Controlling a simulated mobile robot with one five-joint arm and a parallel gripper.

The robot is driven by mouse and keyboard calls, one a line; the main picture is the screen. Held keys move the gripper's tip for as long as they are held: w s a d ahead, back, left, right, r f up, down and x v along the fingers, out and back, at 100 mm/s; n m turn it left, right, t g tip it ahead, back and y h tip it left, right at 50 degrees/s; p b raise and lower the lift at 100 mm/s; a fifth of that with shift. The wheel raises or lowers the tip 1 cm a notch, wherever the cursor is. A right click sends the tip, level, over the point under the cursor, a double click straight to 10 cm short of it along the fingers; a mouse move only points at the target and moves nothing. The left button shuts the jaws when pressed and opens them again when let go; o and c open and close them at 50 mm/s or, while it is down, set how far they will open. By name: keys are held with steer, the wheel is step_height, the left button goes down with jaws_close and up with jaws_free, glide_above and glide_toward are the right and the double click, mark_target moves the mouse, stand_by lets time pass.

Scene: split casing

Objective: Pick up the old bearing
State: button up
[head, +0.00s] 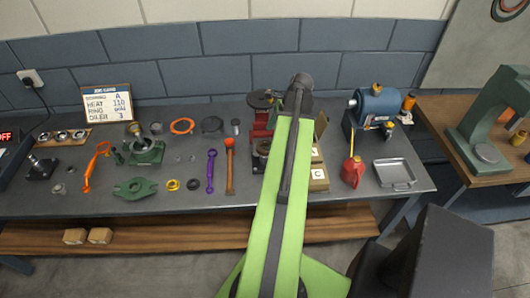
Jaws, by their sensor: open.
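I cannot tell for sure which part is the old bearing. A green casing half (146,153) stands on the bench at left, with a small dark and metallic part in its seat. The other green casing half (135,188) lies in front of it. A yellow ring (173,185) and a dark ring (193,184) lie to the right of that half. My gripper (300,84) is at the far end of my green arm, over the back middle of the bench, well to the right of the casing. It is open, seen from behind, with its fingertips not clearly visible.
A purple wrench (211,171) and an orange-headed hammer (230,165) lie beside my arm. A red oil can (352,172), grey tray (394,172) and blue motor (376,104) stand at right. A sign (108,103) stands at back left. My arm hides part of the bench middle.

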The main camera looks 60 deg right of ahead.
mark_target(267, 143)
steer(key=b+x, duration=0.5)
steer(key=shift+f, duration=0.15)
steer(key=c, duration=1.8)
steer(key=shift+r+p, duration=0.3)
steer(key=shift+p, duration=0.05)
step_height(267, 143, up, 4)
steer(key=p, duration=0.4)
steer(key=shift+r, duration=0.1)
steer(key=s+d+r+p, duration=0.4)
steer(key=d+r+p, duration=0.2)
steer(key=d, duration=0.4)
steer(key=shift+s+d+r+p, duration=0.25)
steer(key=shift+s+d+p, duration=0.05)
steer(key=shift+s+p, duration=0.05)
